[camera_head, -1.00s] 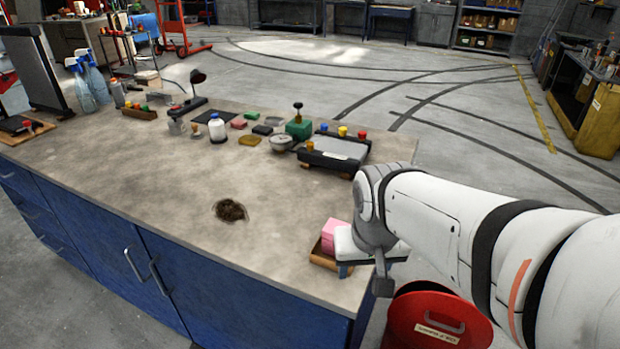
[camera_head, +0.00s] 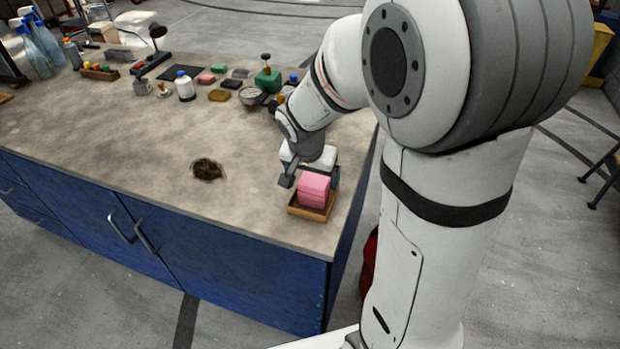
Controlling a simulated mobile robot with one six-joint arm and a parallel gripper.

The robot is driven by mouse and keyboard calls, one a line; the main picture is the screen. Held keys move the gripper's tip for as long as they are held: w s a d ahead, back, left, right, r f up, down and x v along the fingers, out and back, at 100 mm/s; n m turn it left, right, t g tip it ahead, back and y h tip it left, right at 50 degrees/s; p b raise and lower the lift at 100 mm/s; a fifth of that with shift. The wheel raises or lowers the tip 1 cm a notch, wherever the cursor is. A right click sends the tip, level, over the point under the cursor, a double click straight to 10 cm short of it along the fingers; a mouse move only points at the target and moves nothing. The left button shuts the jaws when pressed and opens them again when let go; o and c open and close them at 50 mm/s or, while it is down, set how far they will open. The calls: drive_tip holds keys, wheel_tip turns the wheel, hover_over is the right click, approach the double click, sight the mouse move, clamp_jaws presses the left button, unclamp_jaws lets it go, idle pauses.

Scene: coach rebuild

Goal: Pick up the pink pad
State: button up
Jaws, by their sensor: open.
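A pink block (camera_head: 314,188), which looks like a stack of pads, sits in a small wooden tray (camera_head: 301,211) at the near right corner of the bench. My gripper (camera_head: 302,178) is open, pointing down at the tray's left and back side, right by the pink block. One dark finger shows to the left of the block; the other is hidden, and I cannot tell whether they touch it. A smaller flat pink-red pad (camera_head: 207,79) lies farther back among other pads.
A dark brown stain or clump (camera_head: 207,169) lies mid-bench. A white bottle (camera_head: 185,87), a tan pad (camera_head: 219,96), a metal bowl (camera_head: 251,96) and a green block (camera_head: 268,80) stand at the back. The bench top (camera_head: 120,150) left of the tray is mostly clear.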

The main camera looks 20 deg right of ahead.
sight(313, 181)
drive_tip(key=shift+x, duration=0.85)
drive_tip(key=shift+c, duration=0.2)
drive_tip(key=c, duration=1)
wheel_tip(313, 181, up, 10)
drive_tip(key=shift+r, duration=0.1)
drive_tip(key=o, duration=0.4)
drive_tip(key=c, duration=0.4)
drive_tip(key=shift+o, duration=0.2)
